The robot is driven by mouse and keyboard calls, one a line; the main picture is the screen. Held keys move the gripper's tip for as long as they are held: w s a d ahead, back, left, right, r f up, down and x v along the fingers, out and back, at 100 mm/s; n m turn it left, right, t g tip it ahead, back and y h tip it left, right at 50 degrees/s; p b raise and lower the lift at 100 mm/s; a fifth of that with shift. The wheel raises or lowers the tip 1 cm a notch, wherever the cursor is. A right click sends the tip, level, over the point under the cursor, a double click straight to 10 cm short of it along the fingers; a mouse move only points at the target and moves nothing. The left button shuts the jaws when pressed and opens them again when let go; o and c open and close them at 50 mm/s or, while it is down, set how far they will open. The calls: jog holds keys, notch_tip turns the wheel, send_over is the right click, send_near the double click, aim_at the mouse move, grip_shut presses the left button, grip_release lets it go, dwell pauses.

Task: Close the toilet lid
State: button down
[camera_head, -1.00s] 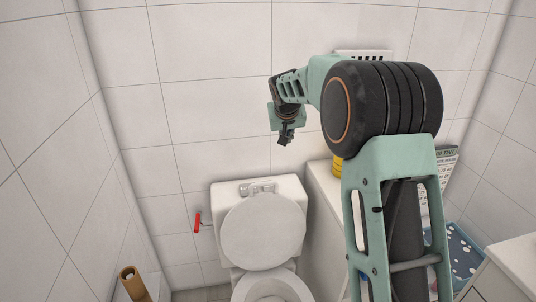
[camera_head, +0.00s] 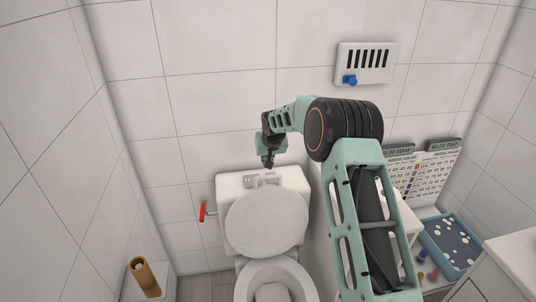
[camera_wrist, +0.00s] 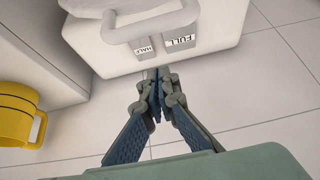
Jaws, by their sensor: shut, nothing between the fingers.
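The toilet lid (camera_head: 267,221) is raised and leans back against the white cistern (camera_head: 229,187). Below it the seat and bowl (camera_head: 273,278) show at the bottom of the head view. My gripper (camera_head: 268,165) is shut and empty, pointing down just above the cistern top, behind the lid's upper edge. In the wrist view my gripper (camera_wrist: 156,75) has its fingertips together near the cistern's edge, apart from the lid as far as I can tell. The flush buttons (camera_wrist: 165,43), marked HALF and FULL, lie beyond the fingertips there.
Tiled walls stand close behind and at the left. A red handle (camera_head: 204,211) sticks out left of the cistern. A yellow mug (camera_wrist: 16,115) stands on a white surface beside the cistern. A blue tray (camera_head: 452,245) and a cardboard roll (camera_head: 144,277) are further off.

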jog(key=shift+s+d+f+p, duration=0.15)
jog(key=shift+s, duration=0.45)
jog(key=shift+s+d+f+p, duration=0.1)
jog(key=shift+s+f+p, duration=0.1)
jog(key=shift+s, duration=0.45)
jog(key=shift+s+d+f+p, duration=0.15)
jog(key=shift+s, duration=0.45)
jog(key=shift+s+f, duration=0.15)
